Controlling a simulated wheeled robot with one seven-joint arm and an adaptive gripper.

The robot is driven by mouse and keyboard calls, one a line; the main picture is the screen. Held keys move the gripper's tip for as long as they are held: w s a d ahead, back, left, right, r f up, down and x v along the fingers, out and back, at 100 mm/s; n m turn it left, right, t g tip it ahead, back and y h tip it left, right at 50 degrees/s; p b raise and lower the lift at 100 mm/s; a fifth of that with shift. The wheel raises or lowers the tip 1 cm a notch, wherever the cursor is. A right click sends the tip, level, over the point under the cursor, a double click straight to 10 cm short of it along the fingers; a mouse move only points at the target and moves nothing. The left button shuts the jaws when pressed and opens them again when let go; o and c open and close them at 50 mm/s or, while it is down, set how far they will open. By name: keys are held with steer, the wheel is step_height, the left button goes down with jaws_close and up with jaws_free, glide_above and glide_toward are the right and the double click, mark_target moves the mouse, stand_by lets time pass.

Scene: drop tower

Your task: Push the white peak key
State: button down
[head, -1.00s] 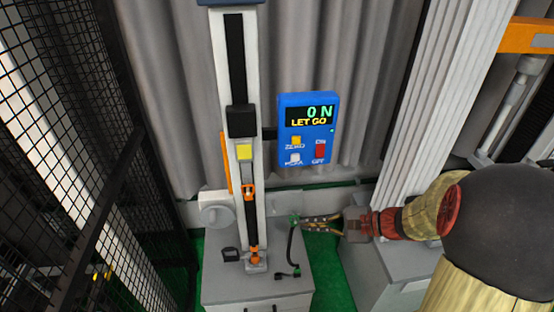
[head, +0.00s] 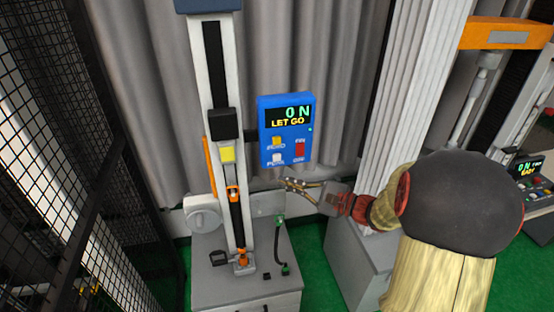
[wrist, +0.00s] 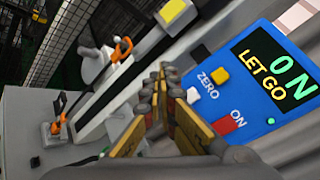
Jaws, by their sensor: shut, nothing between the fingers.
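The white peak key (head: 278,158) is at the lower left of the blue control box (head: 264,136), below the yellow zero key (head: 277,142). In the wrist view the white key (wrist: 193,95) shows just right of my fingertips. My gripper (head: 285,181) is shut and empty, a little below the box, its fingers pointing left. In the wrist view the closed fingertips (wrist: 165,72) lie beside the white key; I cannot tell whether they touch it. The display (wrist: 278,72) reads "0 N" and "LET GO". The red on/off switch (head: 299,151) is right of the keys.
The tall test stand (head: 203,80) with a black carriage (head: 224,124) and orange hooks (head: 242,258) stands left of the box on a grey cabinet (head: 245,291). A black mesh fence (head: 90,130) is at the left. Another machine (head: 525,190) stands at the right.

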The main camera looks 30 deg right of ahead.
mark_target(280, 161)
steer(key=w+d, duration=0.2)
steer(key=w, duration=0.6)
steer(key=shift+d+b, duration=0.15)
steer(key=shift+b, duration=0.15)
steer(key=shift+w, duration=0.15)
stand_by(1.1)
steer(key=shift+w+d, duration=0.1)
steer(key=shift+w, duration=0.2)
steer(key=shift+w+d+b, duration=0.15)
steer(key=shift+w+b, duration=0.3)
steer(key=shift+w, duration=0.05)
stand_by(0.8)
steer(key=shift+s, duration=0.1)
steer(key=shift+s+a, duration=0.25)
steer(key=shift+s, duration=0.55)
steer(key=shift+s, duration=0.1)
